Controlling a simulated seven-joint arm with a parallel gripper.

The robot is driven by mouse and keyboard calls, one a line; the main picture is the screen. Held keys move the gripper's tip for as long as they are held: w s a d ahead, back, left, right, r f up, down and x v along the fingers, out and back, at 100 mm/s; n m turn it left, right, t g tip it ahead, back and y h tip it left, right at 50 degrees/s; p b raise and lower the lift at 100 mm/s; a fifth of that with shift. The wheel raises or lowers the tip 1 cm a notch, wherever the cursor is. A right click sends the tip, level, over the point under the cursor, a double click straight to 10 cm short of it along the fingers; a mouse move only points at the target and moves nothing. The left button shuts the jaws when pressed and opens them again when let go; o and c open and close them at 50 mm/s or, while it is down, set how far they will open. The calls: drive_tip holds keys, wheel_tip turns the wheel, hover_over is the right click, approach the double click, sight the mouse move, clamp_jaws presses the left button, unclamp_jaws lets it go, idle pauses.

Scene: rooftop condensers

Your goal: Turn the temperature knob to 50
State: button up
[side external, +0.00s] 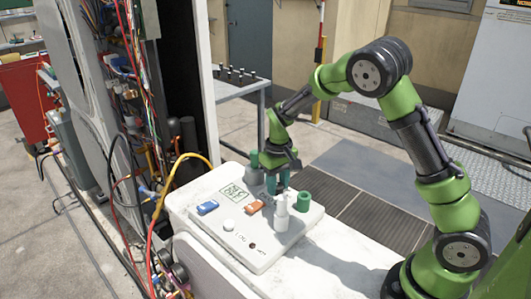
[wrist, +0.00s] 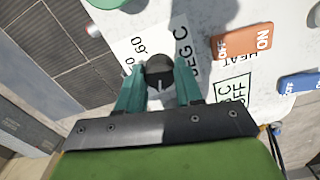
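The temperature knob (wrist: 160,72) is a dark round knob on the white control panel (side external: 232,248). In the wrist view it stands beside printing that reads "0 60" and "DEG C". My gripper (wrist: 160,88) has its two teal fingers on either side of the knob, very near or touching it. Whether they grip it is unclear. In the side view my gripper (side external: 277,183) points down at the panel's far part, and the knob cannot be made out there. The knob's pointer is not readable.
An orange switch (side external: 254,207), a blue switch (side external: 207,208), a small display (side external: 232,193), a white upright cylinder (side external: 282,214) and a green knob (side external: 304,202) are on the panel. A wired cabinet (side external: 130,100) stands at left. Dark grating (side external: 375,215) lies beyond the bench.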

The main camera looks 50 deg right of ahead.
drive_tip(key=shift+c, duration=1.1)
drive_tip(key=shift+m, duration=0.3)
drive_tip(key=m, duration=0.3)
drive_tip(key=shift+m, duration=0.3)
drive_tip(key=m, duration=0.4)
drive_tip(key=shift+m, duration=0.3)
drive_tip(key=m, duration=0.4)
drive_tip(key=shift+m, duration=2.5)
drive_tip(key=shift+r, duration=0.1)
